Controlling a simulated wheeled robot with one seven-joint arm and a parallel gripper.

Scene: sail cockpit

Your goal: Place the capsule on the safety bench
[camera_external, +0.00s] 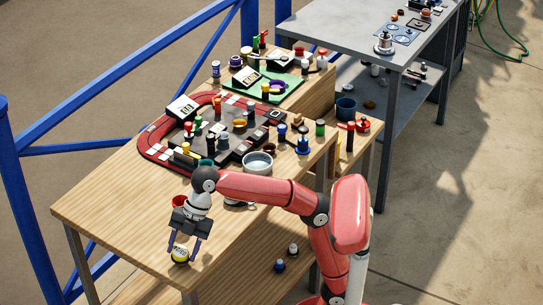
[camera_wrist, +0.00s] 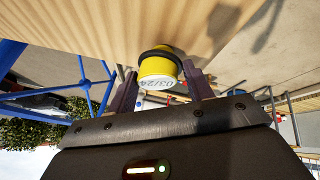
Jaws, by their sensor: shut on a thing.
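The capsule (camera_external: 180,254) is a small yellow cylinder with a dark band and a white face. In the wrist view the capsule (camera_wrist: 158,67) shows printed digits on that face and sits between the two fingers. My gripper (camera_external: 184,248) points down and is shut on it, over the bare near end of the wooden bench (camera_external: 110,205). I cannot tell if the capsule touches the wood or hangs just above it. A grey metal bench (camera_external: 345,35) stands at the back right. No label shows which bench is the safety bench.
A dark board with a red border (camera_external: 150,148) and several small pieces covers the bench's middle. A blue railing (camera_external: 75,90) runs along the left. The bench's near left is clear.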

